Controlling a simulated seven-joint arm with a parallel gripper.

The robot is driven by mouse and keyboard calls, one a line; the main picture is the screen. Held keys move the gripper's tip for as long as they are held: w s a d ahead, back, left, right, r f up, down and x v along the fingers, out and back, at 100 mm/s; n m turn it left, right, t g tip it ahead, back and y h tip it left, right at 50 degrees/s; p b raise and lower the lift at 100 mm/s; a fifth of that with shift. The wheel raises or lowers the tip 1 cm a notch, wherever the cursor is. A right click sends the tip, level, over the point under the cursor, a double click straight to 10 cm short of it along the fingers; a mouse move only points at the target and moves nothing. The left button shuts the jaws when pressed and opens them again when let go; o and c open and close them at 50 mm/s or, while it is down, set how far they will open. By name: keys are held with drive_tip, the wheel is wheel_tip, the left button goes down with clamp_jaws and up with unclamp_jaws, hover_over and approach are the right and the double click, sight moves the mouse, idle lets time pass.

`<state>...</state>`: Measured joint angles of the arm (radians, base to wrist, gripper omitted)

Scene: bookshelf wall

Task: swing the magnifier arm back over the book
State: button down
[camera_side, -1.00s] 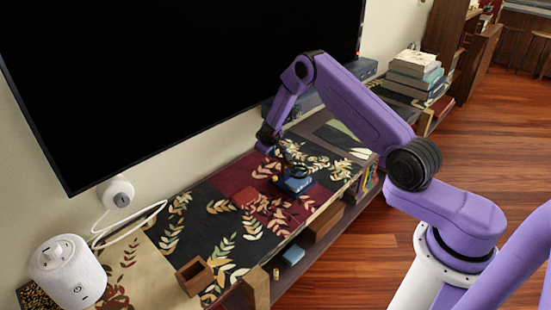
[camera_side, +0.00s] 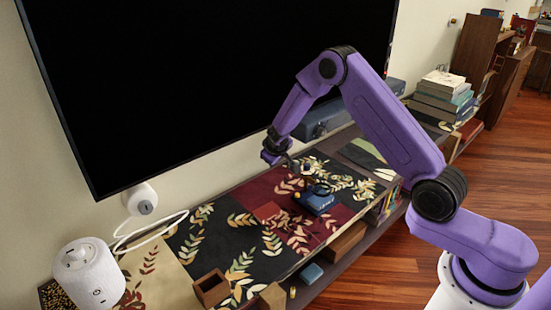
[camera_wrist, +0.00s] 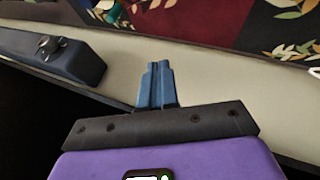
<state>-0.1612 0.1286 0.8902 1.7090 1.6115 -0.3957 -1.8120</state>
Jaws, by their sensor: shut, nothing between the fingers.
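A small blue book (camera_side: 318,203) lies on the patterned cloth in the side view. A dark magnifier ring (camera_side: 319,188) appears just above it; its arm is too small to make out clearly. My gripper (camera_side: 272,157) is up and left of the book, near the wall below the screen, apart from the book. In the wrist view its blue fingers (camera_wrist: 158,70) are shut together and empty, in front of the beige wall. The book and magnifier are not in the wrist view.
A large black screen (camera_side: 200,80) hangs behind. A dark blue box with a knob (camera_wrist: 50,50) is close by in the wrist view. A book stack (camera_side: 442,98) is at right.

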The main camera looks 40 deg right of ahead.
drive_tip(key=w+d+f+m+g+h, duration=0.1)
drive_tip(key=d+f+m+g+h, duration=0.1)
drive_tip(key=d+f+m, duration=0.3)
drive_tip(key=shift+w+d+f+g, duration=0.15)
drive_tip(key=shift+d+f+g, duration=0.15)
drive_tip(key=shift+d+f, duration=1.35)
drive_tip(key=shift+d+r, duration=0.25)
drive_tip(key=shift+d, duration=0.6)
drive_tip(key=shift+a, duration=0.1)
